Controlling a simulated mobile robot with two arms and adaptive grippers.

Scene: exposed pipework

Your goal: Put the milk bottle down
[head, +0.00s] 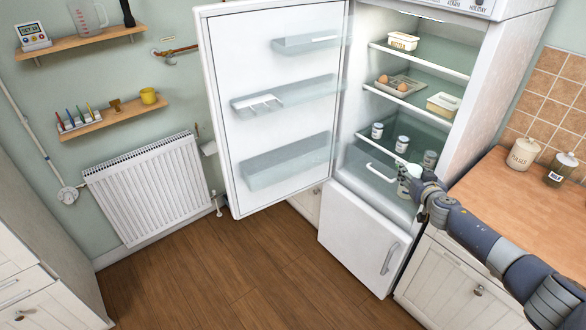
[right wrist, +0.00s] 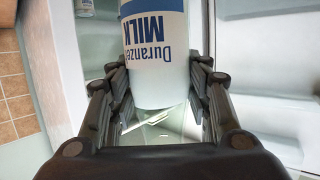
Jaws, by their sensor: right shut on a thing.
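The milk bottle (right wrist: 158,60) is white with blue "Duranzel MILK" lettering, upside down in the right wrist view. My right gripper (right wrist: 157,105) has its fingers on both sides of it and is shut on it. In the head view, my right gripper (head: 418,190) is at the front of the open fridge's lower compartment, with the white bottle (head: 414,171) partly hidden by it. I cannot tell whether the bottle's base touches a surface. My left gripper is not in view.
The fridge door (head: 275,110) stands wide open to the left. Small jars (head: 402,144) stand on a shelf near the gripper. An egg tray (head: 400,86) and tubs sit higher up. The wooden counter (head: 510,205) with canisters (head: 523,153) is to the right.

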